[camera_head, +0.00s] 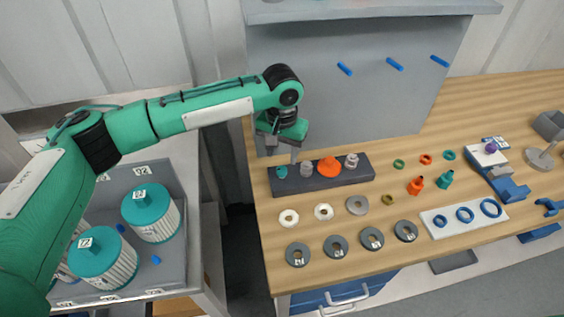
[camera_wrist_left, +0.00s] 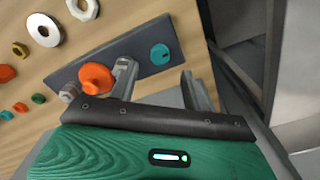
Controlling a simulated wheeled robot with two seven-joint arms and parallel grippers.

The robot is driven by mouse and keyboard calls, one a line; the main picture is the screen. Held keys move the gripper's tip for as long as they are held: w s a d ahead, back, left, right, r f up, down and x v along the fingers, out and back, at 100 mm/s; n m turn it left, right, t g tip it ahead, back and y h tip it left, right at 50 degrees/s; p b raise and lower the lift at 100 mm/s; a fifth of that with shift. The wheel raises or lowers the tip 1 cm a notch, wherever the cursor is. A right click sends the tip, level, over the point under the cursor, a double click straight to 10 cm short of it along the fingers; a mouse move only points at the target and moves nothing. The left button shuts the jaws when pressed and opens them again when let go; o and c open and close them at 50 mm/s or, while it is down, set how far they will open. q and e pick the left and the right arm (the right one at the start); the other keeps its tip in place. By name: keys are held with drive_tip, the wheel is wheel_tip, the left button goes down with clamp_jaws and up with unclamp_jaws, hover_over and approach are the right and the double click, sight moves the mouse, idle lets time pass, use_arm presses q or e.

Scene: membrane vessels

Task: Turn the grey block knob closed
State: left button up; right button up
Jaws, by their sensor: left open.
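The dark grey block (camera_head: 320,182) lies at the bench's back left with a row of knobs on top. From left to right these are a teal knob (camera_head: 281,172), a grey knob (camera_head: 307,169), an orange knob (camera_head: 330,166) and another grey knob (camera_head: 351,160). My left gripper (camera_head: 283,152) is open and empty above the block's left end. In the left wrist view, the teal knob (camera_wrist_left: 160,54) shows beyond the gap between the fingers. The orange knob (camera_wrist_left: 97,77) is outside the gap; one finger covers the place between them. My right gripper is out of view.
Pale and dark rings (camera_head: 336,246) lie in front of the block. Small fittings (camera_head: 416,186) and a white plate with blue rings (camera_head: 465,216) are to the right. A grey panel (camera_head: 350,90) with blue pegs rises behind. Teal-capped vessels (camera_head: 151,215) stand in a tray at left.

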sight(282, 169)
use_arm(q)
wheel_tip(282, 169, down, 4)
drive_tip(key=shift+f+p, duration=0.2)
drive_tip(key=shift+p, duration=0.1)
drive_tip(key=shift+f, duration=0.65)
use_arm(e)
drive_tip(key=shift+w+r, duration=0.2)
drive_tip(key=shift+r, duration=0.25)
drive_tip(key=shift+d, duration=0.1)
